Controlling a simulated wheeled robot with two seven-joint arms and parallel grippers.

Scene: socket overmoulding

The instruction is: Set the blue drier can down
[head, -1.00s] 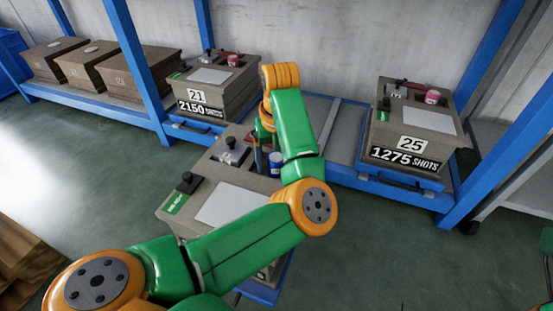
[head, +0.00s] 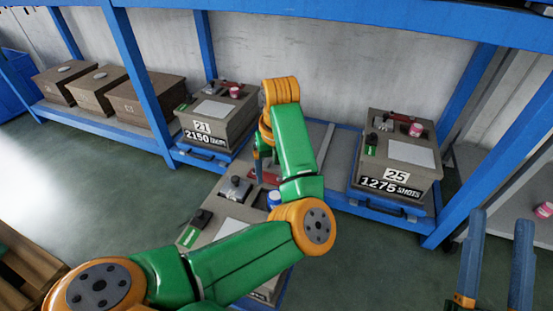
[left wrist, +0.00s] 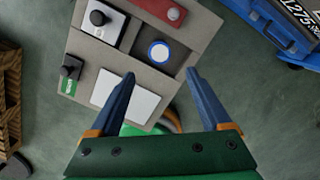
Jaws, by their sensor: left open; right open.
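The blue drier can (head: 274,199) stands on the top of the near grey-brown box (head: 205,226), partly hidden by my left arm. In the left wrist view the can (left wrist: 158,52) shows as a blue ring with a white centre, upright in a dark recess of the box top. My left gripper (left wrist: 160,76) is open and empty, its fingertips just short of the can and apart from it. In the head view the left gripper's fingers are mostly hidden behind my arm. My right gripper (head: 502,217) is open and empty at the lower right.
The near box top also bears a red block (left wrist: 172,12), a black-knobbed device (left wrist: 102,20), a white sheet (left wrist: 120,95) and a dark-knobbed piece (left wrist: 70,68). Boxes 21 (head: 215,125) and 25 (head: 398,155) stand on the blue rack behind. Open floor lies at the right.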

